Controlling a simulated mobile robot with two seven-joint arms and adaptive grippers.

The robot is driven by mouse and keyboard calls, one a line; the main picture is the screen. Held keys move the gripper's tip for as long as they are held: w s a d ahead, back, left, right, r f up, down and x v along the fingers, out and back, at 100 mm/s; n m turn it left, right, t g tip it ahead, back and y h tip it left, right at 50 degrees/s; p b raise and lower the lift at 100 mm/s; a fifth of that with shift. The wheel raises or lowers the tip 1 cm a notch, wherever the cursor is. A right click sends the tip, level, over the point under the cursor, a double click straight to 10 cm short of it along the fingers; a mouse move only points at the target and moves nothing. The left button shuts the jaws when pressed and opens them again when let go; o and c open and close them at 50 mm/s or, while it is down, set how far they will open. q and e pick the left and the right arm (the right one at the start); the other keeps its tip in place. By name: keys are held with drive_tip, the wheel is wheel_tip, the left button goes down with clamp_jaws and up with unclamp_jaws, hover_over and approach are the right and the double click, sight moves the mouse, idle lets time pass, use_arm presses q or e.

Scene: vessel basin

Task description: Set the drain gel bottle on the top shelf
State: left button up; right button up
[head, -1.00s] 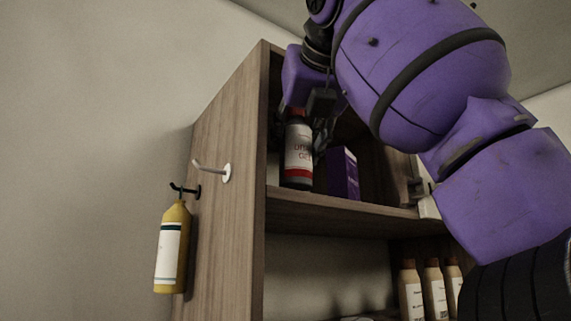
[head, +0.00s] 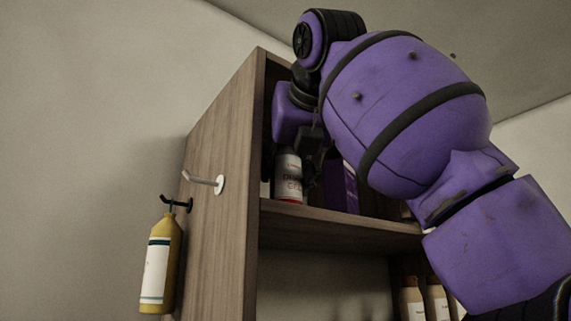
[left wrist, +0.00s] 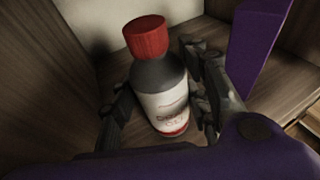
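The drain gel bottle (head: 289,183) is dark with a white label and a red band near its base. Its red cap (left wrist: 147,38) shows in the left wrist view but is hidden by my gripper in the head view. The bottle is upright inside the cabinet's upper compartment, over the top shelf (head: 330,223). My left gripper (left wrist: 161,85) has a finger on each side of the bottle, close against its body, and appears shut on it. The shelf's front edge hides the bottle's base in the head view, so contact with the shelf is unclear. My right gripper is out of view.
A purple box (head: 342,188) stands right of the bottle on the same shelf. Several bottles (head: 412,298) stand in the lower compartment. A yellow bottle (head: 160,265) hangs from a dark hook on the cabinet's outer side, near an empty white hook (head: 207,182).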

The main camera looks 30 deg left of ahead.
use_arm(q)
drive_tip(key=shift+o, duration=0.3)
drive_tip(key=shift+w+a, duration=0.1)
drive_tip(key=shift+w, duration=0.15)
drive_tip(key=shift+s, duration=0.3)
drive_tip(key=shift+s+d+r, duration=0.15)
drive_tip(key=shift+d, duration=0.05)
drive_tip(key=shift+r, duration=0.2)
drive_tip(key=shift+s+d+r, duration=0.1)
drive_tip(key=shift+s+d, duration=0.05)
drive_tip(key=shift+d, duration=0.2)
drive_tip(key=v, duration=1.1)
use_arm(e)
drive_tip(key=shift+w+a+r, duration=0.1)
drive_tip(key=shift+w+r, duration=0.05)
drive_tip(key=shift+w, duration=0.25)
use_arm(q)
drive_tip(key=shift+a, duration=0.1)
